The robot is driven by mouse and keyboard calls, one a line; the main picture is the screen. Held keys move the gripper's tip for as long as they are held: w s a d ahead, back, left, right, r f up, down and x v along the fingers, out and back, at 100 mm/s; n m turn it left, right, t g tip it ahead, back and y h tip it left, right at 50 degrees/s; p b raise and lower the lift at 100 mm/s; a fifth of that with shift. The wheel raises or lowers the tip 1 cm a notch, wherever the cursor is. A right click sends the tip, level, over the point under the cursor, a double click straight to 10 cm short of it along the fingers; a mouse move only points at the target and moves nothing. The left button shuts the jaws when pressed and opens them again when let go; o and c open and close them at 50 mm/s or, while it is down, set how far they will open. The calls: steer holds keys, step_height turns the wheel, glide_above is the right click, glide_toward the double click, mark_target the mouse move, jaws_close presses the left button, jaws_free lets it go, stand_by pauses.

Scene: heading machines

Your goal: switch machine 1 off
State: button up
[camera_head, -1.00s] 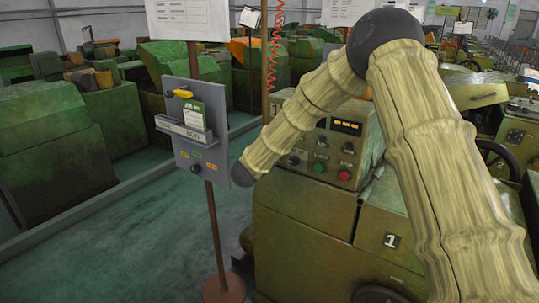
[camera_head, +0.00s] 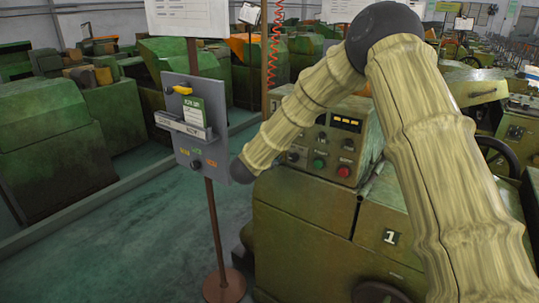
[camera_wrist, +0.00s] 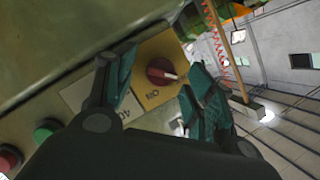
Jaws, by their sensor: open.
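Machine 1 (camera_head: 300,222) is a worn green machine with a white "1" plate (camera_head: 391,237) in the head view. Its control panel carries a green button (camera_head: 319,164) and a red button (camera_head: 343,171). In the wrist view, a red rotary knob (camera_wrist: 158,71) with a pale pointer sits on a yellow plate (camera_wrist: 152,98); the pointer aims to the right. My gripper (camera_wrist: 162,64) is open, its teal fingers on either side of the knob in the picture. I cannot tell whether they touch it.
A grey panel (camera_head: 180,139) on a thin post with a round base (camera_head: 225,286) stands just left of my arm's end. More green machines (camera_head: 55,140) stand behind. The floor (camera_head: 130,255) at lower left is clear.

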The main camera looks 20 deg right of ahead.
steer(key=v, duration=1.1)
steer(key=shift+s+a, duration=0.25)
steer(key=shift+s, duration=0.05)
steer(key=s+f+n+g+y, duration=0.1)
steer(key=s+f+n+y, duration=0.15)
steer(key=s+f, duration=0.6)
steer(key=s+f+n+g+y, duration=0.2)
steer(key=s+f+n, duration=0.2)
steer(key=f, duration=0.9)
steer(key=s+f+n+g+y, duration=0.1)
steer(key=s+f+n+y, duration=0.15)
steer(key=s+f, duration=0.65)
steer(key=s+f+n+g, duration=0.2)
steer(key=s+f, duration=0.3)
steer(key=s, duration=0.5)
steer(key=s+d+f+n+g+y, duration=0.1)
steer(key=s+f+n+g, duration=0.1)
steer(key=s, duration=0.9)
steer(key=s+d+f+n+g, duration=0.1)
steer(key=s+f+n+g, duration=0.2)
steer(key=s+f, duration=0.4)
steer(key=s+g, duration=0.1)
steer(key=s, duration=0.2)
steer(key=shift+s+f+y, duration=0.3)
steer(key=shift+f+y, duration=0.1)
